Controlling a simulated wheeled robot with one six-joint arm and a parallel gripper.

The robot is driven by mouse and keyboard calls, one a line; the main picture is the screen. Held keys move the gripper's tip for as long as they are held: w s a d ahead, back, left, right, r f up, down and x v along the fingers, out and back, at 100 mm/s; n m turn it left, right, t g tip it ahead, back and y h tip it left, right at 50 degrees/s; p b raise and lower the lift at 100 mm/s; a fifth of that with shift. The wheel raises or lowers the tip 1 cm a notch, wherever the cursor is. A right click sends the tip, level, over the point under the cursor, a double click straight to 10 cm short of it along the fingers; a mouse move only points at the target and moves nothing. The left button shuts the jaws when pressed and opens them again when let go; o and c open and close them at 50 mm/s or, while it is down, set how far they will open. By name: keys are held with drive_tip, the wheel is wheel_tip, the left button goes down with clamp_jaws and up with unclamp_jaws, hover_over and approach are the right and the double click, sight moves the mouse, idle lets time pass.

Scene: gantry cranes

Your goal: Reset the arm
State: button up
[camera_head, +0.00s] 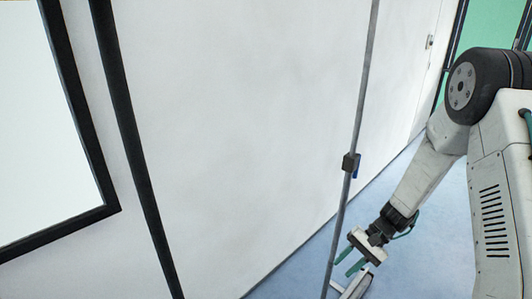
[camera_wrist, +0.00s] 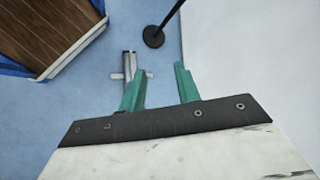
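My arm reaches down from the right side of the head view. My gripper (camera_head: 343,267) is at its lower end, low above the blue floor and close to a thin grey pole. In the wrist view my gripper (camera_wrist: 158,80) shows two green fingers set apart, with nothing between them but floor. It is open and empty.
The thin grey pole (camera_head: 361,105) with a dark clamp (camera_head: 351,163) stands left of my arm. A white wall (camera_head: 240,120) fills the middle. The wrist view shows a round black base (camera_wrist: 154,37), a metal foot (camera_wrist: 129,66) and a brown wooden surface (camera_wrist: 45,28). Blue floor (camera_head: 430,235) is open around my arm.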

drive_tip(key=s+d+r+n+t+h, duration=0.1)
drive_tip(key=s+r+h, duration=0.3)
drive_tip(key=s+r, duration=0.9)
drive_tip(key=s+d+r+n+t+h, duration=0.2)
drive_tip(key=s+r+n+t+h, duration=0.1)
drive_tip(key=s+r, duration=1)
wheel_tip(320, 180, up, 6)
drive_tip(key=shift+s+r+n+h, duration=0.1)
drive_tip(key=shift+s+n+h, duration=0.2)
drive_tip(key=shift+n+h, duration=0.4)
drive_tip(key=shift+o, duration=0.5)
